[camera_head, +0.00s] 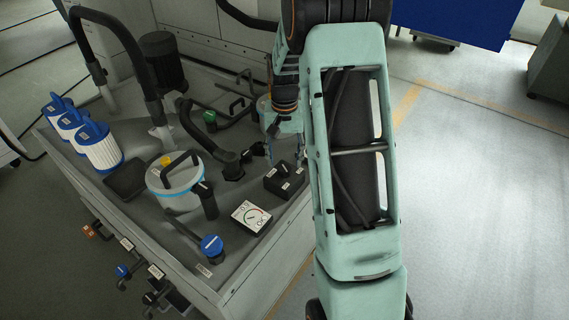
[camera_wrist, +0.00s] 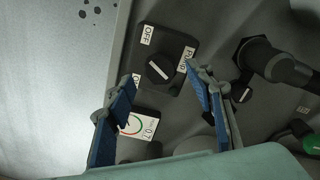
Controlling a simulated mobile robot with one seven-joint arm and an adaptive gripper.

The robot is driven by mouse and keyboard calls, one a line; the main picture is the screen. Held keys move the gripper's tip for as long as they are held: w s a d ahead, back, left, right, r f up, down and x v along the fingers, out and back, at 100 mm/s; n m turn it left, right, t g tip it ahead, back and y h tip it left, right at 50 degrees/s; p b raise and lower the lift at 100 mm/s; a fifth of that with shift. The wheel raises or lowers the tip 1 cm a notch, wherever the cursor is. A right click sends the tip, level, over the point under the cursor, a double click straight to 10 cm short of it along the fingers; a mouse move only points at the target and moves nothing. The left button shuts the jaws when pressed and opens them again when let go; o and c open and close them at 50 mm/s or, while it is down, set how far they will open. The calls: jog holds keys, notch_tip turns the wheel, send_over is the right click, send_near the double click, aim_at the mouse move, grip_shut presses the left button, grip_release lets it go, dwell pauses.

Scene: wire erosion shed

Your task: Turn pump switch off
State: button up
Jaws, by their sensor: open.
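The pump switch (camera_wrist: 183,43) is a black box with a round black knob (camera_wrist: 160,68) bearing a white line. In the wrist view its labels read OFF at the top left and PUMP on the right. Another label at the lower left is partly covered by a finger. The white line lies diagonally; which label it indicates I cannot tell. The box also shows in the head view (camera_head: 285,182), left of my arm. My gripper (camera_wrist: 161,74) is open and empty, its blue-padded fingers on either side of the knob in the picture. Contact is not visible.
A gauge (camera_head: 250,217) sits beside the switch. A lidded filter canister (camera_head: 175,185), a blue-handled valve (camera_head: 211,245), black hoses (camera_wrist: 262,55) and white-blue cartridges (camera_head: 103,150) crowd the tray. Open floor (camera_head: 480,200) lies to the right.

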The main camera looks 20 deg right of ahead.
aim_at(285, 168)
notch_tip(285, 168, up, 9)
dwell(0.3)
jog(key=shift+r, duration=0.1)
